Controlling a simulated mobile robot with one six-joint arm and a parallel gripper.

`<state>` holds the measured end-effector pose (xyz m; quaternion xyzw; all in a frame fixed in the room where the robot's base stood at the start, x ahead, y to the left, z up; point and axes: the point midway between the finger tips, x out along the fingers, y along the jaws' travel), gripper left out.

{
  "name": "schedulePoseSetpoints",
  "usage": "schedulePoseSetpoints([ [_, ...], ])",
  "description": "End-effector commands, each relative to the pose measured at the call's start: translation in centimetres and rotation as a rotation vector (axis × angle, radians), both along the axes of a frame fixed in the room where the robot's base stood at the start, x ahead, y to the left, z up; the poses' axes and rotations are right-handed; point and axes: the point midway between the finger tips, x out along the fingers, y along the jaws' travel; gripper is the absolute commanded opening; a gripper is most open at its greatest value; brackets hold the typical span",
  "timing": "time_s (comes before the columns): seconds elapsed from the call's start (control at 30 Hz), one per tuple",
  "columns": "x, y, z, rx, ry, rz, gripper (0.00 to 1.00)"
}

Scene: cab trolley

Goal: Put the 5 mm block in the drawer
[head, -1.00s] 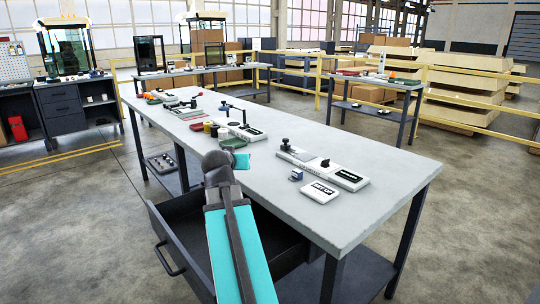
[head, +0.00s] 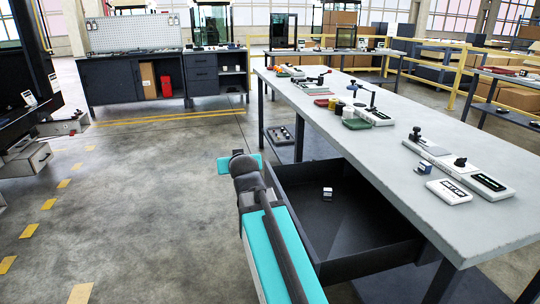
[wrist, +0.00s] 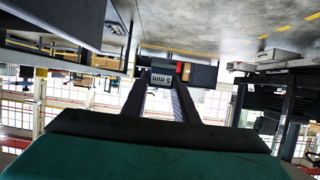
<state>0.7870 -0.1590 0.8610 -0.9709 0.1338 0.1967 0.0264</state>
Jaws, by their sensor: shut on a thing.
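In the wrist view my gripper (wrist: 162,86) is shut on the 5 mm block (wrist: 161,79), a small block with a pale label, held between the fingertips. The dark drawer (head: 297,229) is pulled open under the near end of the grey table. My arm stands at the left of the drawer. Another small block with a pale face (head: 327,193) shows inside the drawer; its label is too small to read.
The floor left of the drawer is clear. A dark workbench (head: 110,83) stands at the back.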

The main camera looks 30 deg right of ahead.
Motion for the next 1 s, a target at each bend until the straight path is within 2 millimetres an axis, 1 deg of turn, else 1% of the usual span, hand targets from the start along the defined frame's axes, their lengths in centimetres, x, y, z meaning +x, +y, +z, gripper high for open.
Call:
schedulePoseSetpoints([
  [0.03,0.5,2.2,-0.7,0.001,0.000,0.038,0.02],
  [0.2,1.7,8.8,-1.9,0.000,-0.004,0.152,0.02],
  [0.3,2.1,12.0,-2.5,0.001,-0.005,0.206,0.02],
  [0.4,2.3,14.2,-2.8,0.000,-0.006,0.243,0.02],
  [0.5,2.3,15.4,-3.0,0.000,-0.007,0.265,0.02],
  [0.6,2.4,15.8,-3.0,0.000,-0.008,0.273,0.02],
  [1.0,2.3,15.9,-3.0,0.000,-0.008,0.273,0.02],
])
